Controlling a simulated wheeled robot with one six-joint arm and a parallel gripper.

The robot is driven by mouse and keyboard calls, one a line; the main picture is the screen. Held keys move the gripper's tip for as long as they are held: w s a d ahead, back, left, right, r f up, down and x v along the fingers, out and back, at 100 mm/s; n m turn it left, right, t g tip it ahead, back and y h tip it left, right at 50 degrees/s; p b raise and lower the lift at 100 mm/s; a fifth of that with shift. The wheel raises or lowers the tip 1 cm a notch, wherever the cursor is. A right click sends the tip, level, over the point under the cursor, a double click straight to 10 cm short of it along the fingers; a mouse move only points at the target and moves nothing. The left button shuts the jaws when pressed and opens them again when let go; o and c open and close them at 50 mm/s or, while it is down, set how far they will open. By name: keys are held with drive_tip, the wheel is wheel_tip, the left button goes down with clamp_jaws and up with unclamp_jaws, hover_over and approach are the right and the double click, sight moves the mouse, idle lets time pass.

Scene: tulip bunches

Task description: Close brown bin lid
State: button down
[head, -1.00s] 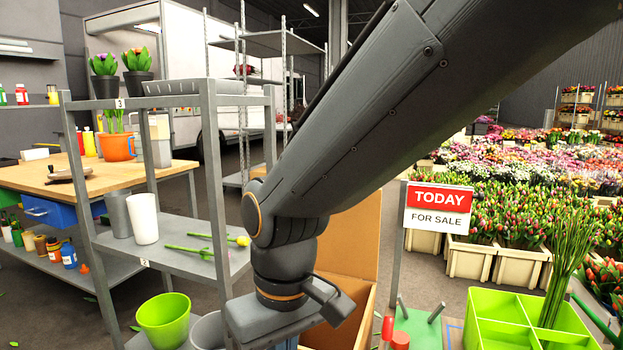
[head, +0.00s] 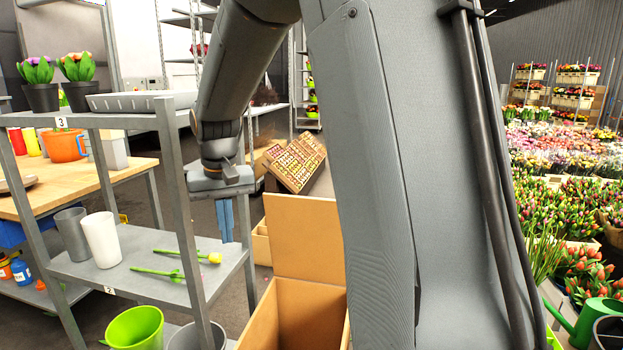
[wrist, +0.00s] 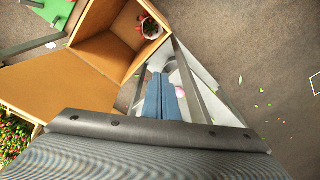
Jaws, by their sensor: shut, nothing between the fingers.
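The brown bin (head: 290,318) stands on the floor, right of the grey shelf, with its top open. Its lid (head: 303,238) stands upright at the far side of the opening. In the wrist view the open bin (wrist: 108,48) is at the upper left, and the lid (wrist: 72,85) spreads to the lower left. My gripper (head: 226,236) points down, left of the lid and beyond the shelf, apart from the lid. Its blue fingers (wrist: 160,77) are together and empty in the wrist view. My arm hides the bin's right side in the head view.
The grey shelf (head: 135,265) with cups and a cut tulip stands close on the left. A potted plant (wrist: 152,28) shows inside the bin. A tilted crate (head: 297,162) lies behind the lid. Open floor shows right of the wrist view.

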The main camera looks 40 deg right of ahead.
drive_tip(key=w+d+r+m+h+p, duration=0.1)
drive_tip(key=w+d+r+m+p, duration=0.15)
drive_tip(key=w+d, duration=0.35)
drive_tip(key=w+d+r+m+p, duration=0.1)
drive_tip(key=w+d+r+p, duration=0.2)
drive_tip(key=d, duration=0.5)
drive_tip(key=w+d+m+h+p, duration=0.1)
drive_tip(key=w+d+m+p, duration=0.15)
drive_tip(key=d, duration=0.75)
drive_tip(key=w+d+m+p, duration=0.1)
drive_tip(key=w+d+p, duration=0.25)
drive_tip(key=d, duration=0.65)
wheel_tip(320, 180, down, 9)
drive_tip(key=s+p, duration=0.1)
drive_tip(key=p, duration=0.4)
drive_tip(key=shift+s+t+p, duration=0.25)
drive_tip(key=shift+t+p, duration=0.1)
drive_tip(key=shift+t, duration=0.05)
drive_tip(key=shift+f, duration=0.15)
